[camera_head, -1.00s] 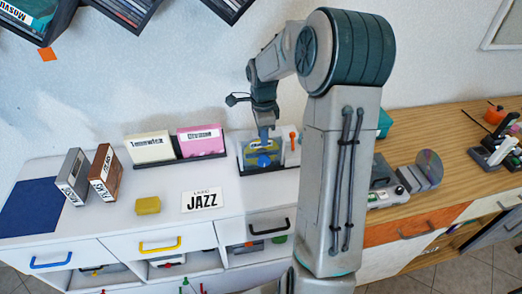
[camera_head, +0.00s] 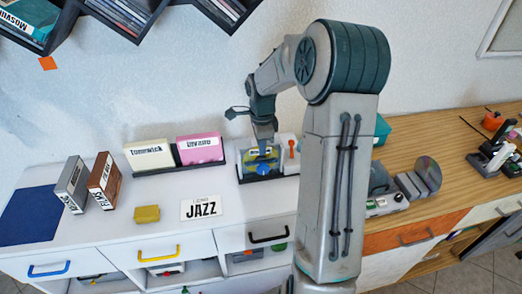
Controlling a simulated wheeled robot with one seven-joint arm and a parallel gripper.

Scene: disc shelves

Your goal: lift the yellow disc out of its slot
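A small yellow piece (camera_head: 262,153), which looks like the yellow disc, sits in a dark tray holder (camera_head: 247,178) against the wall on the white counter. A round blue part (camera_head: 262,168) shows on its front. My gripper (camera_head: 264,139) points down at the top of the yellow piece, touching it or just above it; I cannot tell which. The fingers are too small and dark to show whether they are open or shut. The wrist hides part of the area behind the holder.
Dark shelves (camera_head: 125,12) hang above.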

